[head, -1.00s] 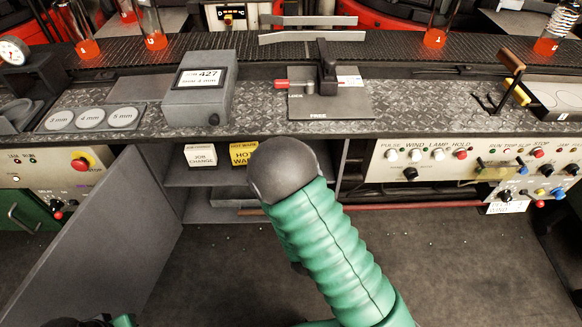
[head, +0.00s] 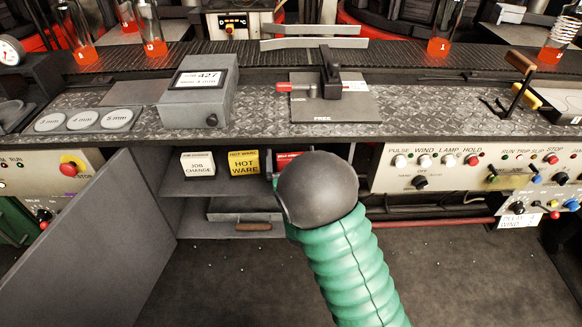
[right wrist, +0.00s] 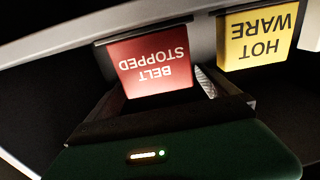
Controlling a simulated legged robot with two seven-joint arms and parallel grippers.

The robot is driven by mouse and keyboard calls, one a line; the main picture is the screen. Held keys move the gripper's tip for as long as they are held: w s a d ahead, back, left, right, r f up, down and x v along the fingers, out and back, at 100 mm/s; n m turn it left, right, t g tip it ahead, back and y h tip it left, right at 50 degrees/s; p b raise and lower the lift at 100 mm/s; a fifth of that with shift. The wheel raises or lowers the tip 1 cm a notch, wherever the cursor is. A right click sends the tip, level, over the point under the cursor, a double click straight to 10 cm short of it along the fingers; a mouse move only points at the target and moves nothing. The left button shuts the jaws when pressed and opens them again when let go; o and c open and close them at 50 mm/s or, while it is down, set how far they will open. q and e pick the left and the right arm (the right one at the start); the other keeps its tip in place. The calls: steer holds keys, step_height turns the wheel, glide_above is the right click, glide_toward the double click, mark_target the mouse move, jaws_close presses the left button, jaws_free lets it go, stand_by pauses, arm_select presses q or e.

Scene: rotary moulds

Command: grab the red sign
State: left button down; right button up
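The red sign (right wrist: 153,62), reading "BELT STOPPED", hangs upside down in the right wrist view, at the shelf edge. In the head view a strip of the red sign (head: 287,158) shows to the right of the yellow sign; my right arm covers the rest. My right gripper (right wrist: 162,88) appears open, with a dark finger on each side of the sign's near end. I cannot tell whether either finger touches it. In the head view the gripper is mostly hidden behind my arm's dark round joint. My left gripper is not in view.
A yellow "HOT WARE" sign (head: 244,163) and a white "JOB CHANGE" sign (head: 198,164) hang beside the red one under the bench top (head: 255,115). An open grey door (head: 90,235) stands left of the compartment. A control panel (head: 470,168) is at the right.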

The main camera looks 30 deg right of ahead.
steer(key=c, duration=1.4)
steer(key=shift+o, duration=0.2)
steer(key=shift+r, duration=0.1)
